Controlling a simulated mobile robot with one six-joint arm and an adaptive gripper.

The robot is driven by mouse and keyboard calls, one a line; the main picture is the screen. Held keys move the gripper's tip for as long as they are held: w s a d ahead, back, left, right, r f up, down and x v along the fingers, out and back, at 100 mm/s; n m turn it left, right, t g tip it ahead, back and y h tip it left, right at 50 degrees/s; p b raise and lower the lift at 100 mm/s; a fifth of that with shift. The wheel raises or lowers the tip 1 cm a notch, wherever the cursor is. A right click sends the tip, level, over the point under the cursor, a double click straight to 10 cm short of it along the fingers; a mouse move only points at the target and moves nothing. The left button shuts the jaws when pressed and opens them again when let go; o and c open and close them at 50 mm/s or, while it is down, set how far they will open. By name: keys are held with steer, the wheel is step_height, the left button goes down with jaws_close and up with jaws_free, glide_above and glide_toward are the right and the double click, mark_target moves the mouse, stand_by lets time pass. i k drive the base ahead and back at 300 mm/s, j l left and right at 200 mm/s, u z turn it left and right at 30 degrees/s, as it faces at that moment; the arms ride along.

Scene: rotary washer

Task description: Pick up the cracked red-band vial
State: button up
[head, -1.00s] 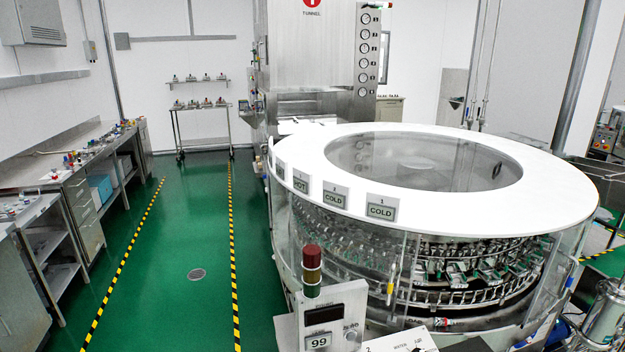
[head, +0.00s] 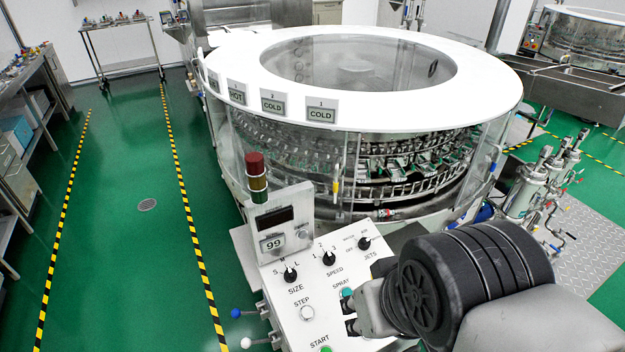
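No vial can be made out with certainty. A small object with a red part (head: 384,213) lies low on the front of the rotary washer (head: 505,80), by the clear guard. It is too small to tell whether it is a vial or whether it is cracked. My gripper (head: 350,312) shows at the lower middle of the head view, in front of the control panel (head: 282,318). Its two dark fingertips look apart, with nothing seen between them. My dark wrist hides part of the gripper and the panel's right side. The gripper is apart from the small red object.
Steel filter housings (head: 530,178) stand at the right. The green floor (head: 125,260) at the left is clear. A steel bench (head: 32,110) lines the left.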

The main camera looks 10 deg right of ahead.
mark_target(381, 213)
steer(key=i+l, duration=0.15)
steer(key=l, duration=0.15)
steer(key=i+l, duration=0.1)
steer(key=l, duration=0.2)
steer(key=i+l+u, duration=0.1)
steer(key=l, duration=0.25)
steer(key=i+l, duration=0.15)
steer(key=l, duration=0.15)
